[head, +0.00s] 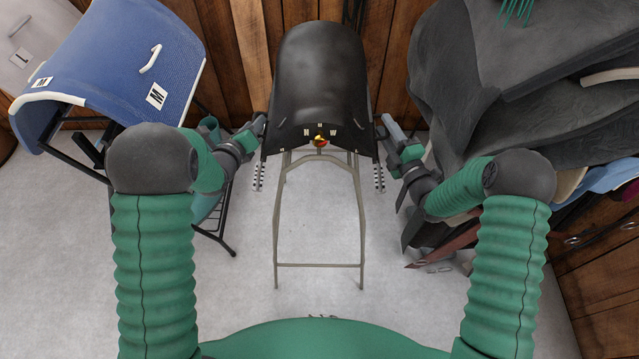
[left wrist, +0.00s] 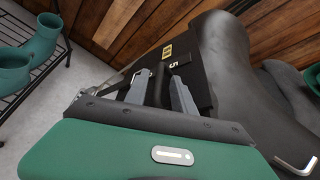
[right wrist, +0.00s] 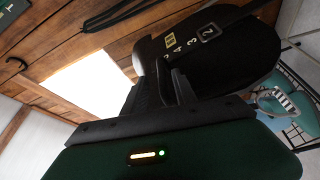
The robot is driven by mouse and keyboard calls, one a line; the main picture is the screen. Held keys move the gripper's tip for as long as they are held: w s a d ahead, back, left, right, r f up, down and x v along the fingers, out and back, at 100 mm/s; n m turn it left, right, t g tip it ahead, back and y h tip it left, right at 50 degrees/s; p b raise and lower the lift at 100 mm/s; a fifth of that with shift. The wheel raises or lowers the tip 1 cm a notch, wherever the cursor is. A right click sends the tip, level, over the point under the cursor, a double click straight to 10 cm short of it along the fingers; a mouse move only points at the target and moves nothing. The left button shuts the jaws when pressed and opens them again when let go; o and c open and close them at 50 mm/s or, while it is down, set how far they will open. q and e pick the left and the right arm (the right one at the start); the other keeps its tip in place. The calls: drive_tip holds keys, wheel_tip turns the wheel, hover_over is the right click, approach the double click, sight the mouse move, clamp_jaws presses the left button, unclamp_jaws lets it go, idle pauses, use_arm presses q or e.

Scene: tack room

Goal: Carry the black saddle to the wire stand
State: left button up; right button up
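The black saddle (head: 318,75) is upright in the middle of the head view, straight above the wire stand (head: 320,265). The saddle hides the stand's top, so I cannot tell whether it rests on it. My left gripper (head: 262,122) is at the saddle's left lower edge. In the left wrist view its fingers (left wrist: 160,90) close around a black part of the saddle (left wrist: 225,75). My right gripper (head: 384,124) is at the right lower edge. In the right wrist view its fingers (right wrist: 162,88) close on the dark edge of the saddle (right wrist: 215,55).
A pile of dark grey saddles (head: 480,110) crowds the right side near my right arm. A wooden wall (head: 235,50) stands close behind. The floor around the stand is clear.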

drive_tip(key=shift+d, duration=0.15)
drive_tip(key=shift+s, duration=0.1)
use_arm(q)
drive_tip(key=v, duration=1.1)
drive_tip(key=shift+s, duration=0.4)
use_arm(e)
drive_tip(key=v, duration=1.1)
drive_tip(key=shift+s+d, duration=0.2)
drive_tip(key=shift+s, duration=0.15)
use_arm(q)
drive_tip(key=shift+a, duration=0.1)
